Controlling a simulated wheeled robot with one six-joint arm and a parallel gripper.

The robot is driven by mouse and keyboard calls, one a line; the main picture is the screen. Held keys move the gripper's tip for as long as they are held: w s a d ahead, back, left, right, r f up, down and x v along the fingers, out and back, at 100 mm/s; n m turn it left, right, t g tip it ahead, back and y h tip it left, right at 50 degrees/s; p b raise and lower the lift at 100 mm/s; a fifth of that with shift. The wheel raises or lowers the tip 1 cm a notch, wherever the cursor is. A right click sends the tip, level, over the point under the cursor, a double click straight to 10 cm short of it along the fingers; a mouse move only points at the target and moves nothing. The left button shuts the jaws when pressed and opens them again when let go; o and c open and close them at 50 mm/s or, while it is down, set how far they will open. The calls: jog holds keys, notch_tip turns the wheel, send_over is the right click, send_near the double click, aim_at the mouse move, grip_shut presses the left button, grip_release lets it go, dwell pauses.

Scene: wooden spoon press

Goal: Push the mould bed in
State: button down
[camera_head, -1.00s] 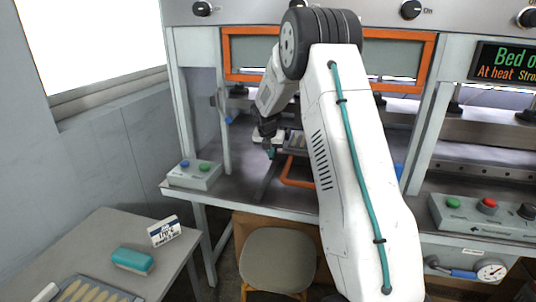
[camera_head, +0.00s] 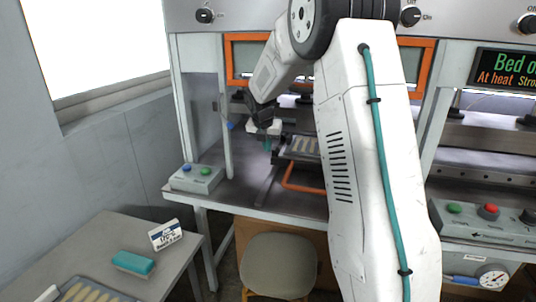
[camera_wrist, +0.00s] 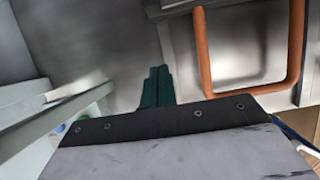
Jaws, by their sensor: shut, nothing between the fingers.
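The mould bed (camera_head: 288,153) is a dark tray with pale spoon shapes, out on the press table in the head view. Its orange loop handle (camera_head: 290,182) points toward me. My arm hides the bed's right part. In the wrist view the handle (camera_wrist: 203,60) lies right of my gripper, with part of the bed's edge (camera_wrist: 170,8) at the top. My gripper (camera_head: 267,146) has teal fingers, shut and empty, left of the bed in the head view. The fingers (camera_wrist: 157,72) point past the handle's left side, apart from it.
A button box (camera_head: 197,178) stands on the press table's left corner, beside a grey post (camera_head: 225,135). A red-button box (camera_head: 488,212) is at the right. A side table holds a teal block (camera_head: 133,262), a sign (camera_head: 165,235) and a spoon tray. A stool (camera_head: 279,265) stands below.

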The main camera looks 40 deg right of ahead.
jog(key=s+a+r, duration=0.1)
jog(key=s+a, duration=0.1)
jog(key=s, duration=1)
jog(key=s+a+r, duration=0.1)
jog(key=s+a, duration=0.1)
jog(key=s, duration=1)
jog(key=shift+g+y, duration=0.4)
jog(key=x, duration=0.9)
jog(key=shift+w+d+f, duration=0.2)
jog(key=shift+w+f, duration=0.15)
jog(key=shift+w+d+f, duration=0.15)
jog(key=shift+w+d, duration=0.25)
jog(key=shift+d, duration=0.1)
jog(key=shift+w+d+f, duration=0.15)
jog(key=shift+w+d, duration=0.25)
jog(key=shift+d, duration=0.1)
jog(key=shift+w+d+f, duration=0.1)
jog(key=shift+w+d, duration=0.4)
jog(key=shift+d, duration=0.1)
jog(key=shift+w, duration=0.1)
